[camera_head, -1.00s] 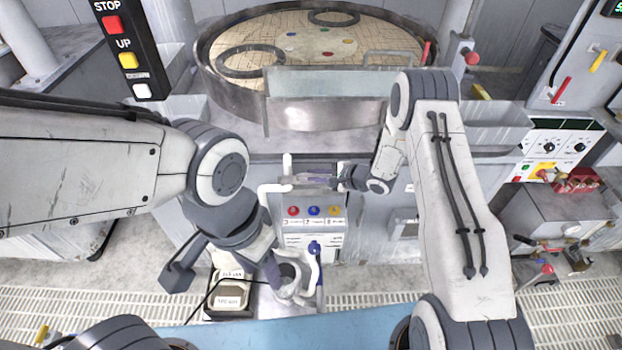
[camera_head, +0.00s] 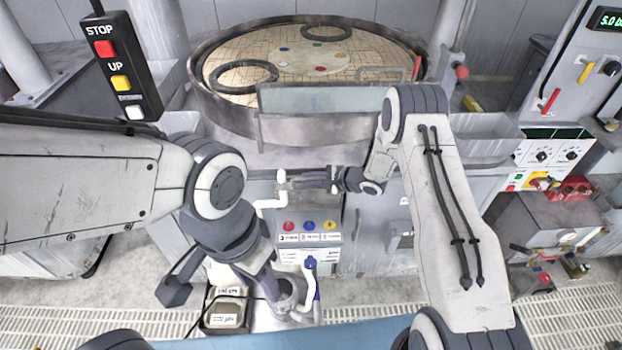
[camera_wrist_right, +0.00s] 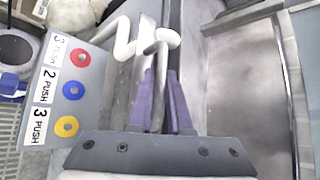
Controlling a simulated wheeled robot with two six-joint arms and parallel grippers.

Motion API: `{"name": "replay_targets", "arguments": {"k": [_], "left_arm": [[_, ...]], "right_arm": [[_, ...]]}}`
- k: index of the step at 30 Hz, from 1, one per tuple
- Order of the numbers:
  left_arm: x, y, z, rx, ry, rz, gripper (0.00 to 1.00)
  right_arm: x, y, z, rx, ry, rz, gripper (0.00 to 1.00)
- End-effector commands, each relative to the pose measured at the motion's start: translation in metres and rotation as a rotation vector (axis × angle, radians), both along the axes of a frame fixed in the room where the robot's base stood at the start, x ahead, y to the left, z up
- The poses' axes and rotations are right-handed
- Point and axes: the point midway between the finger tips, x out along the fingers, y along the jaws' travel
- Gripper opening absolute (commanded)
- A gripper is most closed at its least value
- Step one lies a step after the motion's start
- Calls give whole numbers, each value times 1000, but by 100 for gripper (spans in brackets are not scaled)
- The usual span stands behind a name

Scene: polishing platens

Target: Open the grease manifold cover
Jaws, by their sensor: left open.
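The grease manifold is a grey panel (camera_head: 310,262) with a red, a blue and a yellow button (camera_head: 331,225) on top; the buttons also show at the left of the right wrist view (camera_wrist_right: 72,90). A white bent pipe (camera_head: 268,204) rises beside it. My right gripper (camera_head: 306,181) reaches in from the right above the buttons. In the right wrist view its purple fingers (camera_wrist_right: 160,85) close on either side of a thin grey bar (camera_wrist_right: 160,55) by the white pipe. My left gripper (camera_head: 280,298) is open, pointing down beside a white curved pipe (camera_head: 309,288). I cannot clearly identify the cover.
A large round platen (camera_head: 310,62) stands behind, with a clear guard (camera_head: 320,98) in front. A STOP/UP control box (camera_head: 118,65) hangs at the upper left. A small labelled box (camera_head: 226,312) sits left of my left gripper. Red-handled valves (camera_head: 568,188) are at the right.

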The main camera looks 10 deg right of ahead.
Motion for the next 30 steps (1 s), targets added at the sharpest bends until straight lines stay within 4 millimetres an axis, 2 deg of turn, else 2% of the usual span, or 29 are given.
{"name": "replay_targets", "arguments": {"k": [1, 2, 14, 24, 30], "left_arm": [[0, 0, 0, 0, 0, 0, 50], [0, 0, 0, 0, 0, 0, 50], [0, 0, -3, 0, 0, 0, 50], [0, 0, -19, 0, 0, 3, 50], [0, 0, -23, 0, 0, 3, 50]], "right_arm": [[-1, 1, -2, -1, 3, 3, 38], [-1, 1, -2, 0, 4, 3, 45], [-5, -6, 1, 1, 2, 0, 45], [-39, -48, 32, 1, -2, -3, 45], [-55, -66, 47, 1, -1, -1, 45]]}}
